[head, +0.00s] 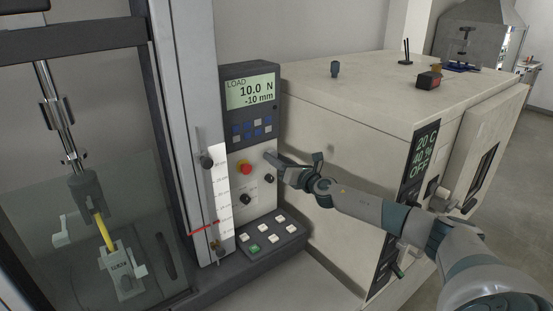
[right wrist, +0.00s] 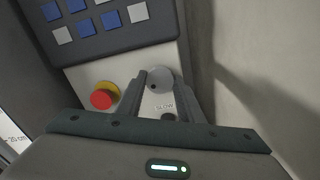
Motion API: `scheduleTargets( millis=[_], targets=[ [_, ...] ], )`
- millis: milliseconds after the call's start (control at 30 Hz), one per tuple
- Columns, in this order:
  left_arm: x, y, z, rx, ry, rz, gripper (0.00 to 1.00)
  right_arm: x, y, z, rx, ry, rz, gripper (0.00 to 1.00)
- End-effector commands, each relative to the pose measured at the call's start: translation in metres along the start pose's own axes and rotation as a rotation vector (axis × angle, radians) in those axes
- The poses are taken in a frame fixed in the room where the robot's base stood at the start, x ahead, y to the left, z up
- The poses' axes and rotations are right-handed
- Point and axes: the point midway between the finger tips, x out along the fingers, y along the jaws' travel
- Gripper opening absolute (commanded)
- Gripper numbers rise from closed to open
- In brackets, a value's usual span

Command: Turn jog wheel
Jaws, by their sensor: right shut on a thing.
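The jog wheel (right wrist: 160,77) is a round grey knob on the light control panel (head: 240,204), below the keypad, to the right of the red stop button (head: 245,168). It has a small dark dot on its face. My right gripper (head: 271,158) reaches the panel from the right, its fingers on either side of the wheel and closed on it. In the right wrist view the two fingers (right wrist: 160,88) flank the wheel. The display (head: 250,92) reads LOAD 10.0 N, -10 mm. My left gripper is not in view.
A yellow sample (head: 104,231) is held in the test frame at left. A large beige cabinet (head: 333,160) stands close on the right.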

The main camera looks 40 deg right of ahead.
Motion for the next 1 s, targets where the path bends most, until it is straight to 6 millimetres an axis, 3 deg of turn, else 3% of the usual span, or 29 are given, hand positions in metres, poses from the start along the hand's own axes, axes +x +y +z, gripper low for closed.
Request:
scheduleTargets(
  millis=[300,700,733,800,1000],
  targets=[
    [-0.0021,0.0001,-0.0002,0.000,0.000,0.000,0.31,-0.0005,0.0001,-0.0030,-0.102,0.005,0.001,0.12],
    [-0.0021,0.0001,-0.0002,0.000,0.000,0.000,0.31,-0.0005,0.0001,-0.0037,-0.108,0.006,0.001,0.12],
    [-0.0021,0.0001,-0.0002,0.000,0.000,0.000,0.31,-0.0006,0.0001,-0.0037,-0.108,0.006,0.001,0.39],
    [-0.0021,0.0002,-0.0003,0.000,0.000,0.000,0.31,-0.0005,0.0001,-0.0034,-0.108,0.005,0.001,0.53],
    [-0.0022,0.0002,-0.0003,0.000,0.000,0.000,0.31,-0.0002,0.0001,-0.0018,-0.108,0.003,0.001,0.53]
  ],
)
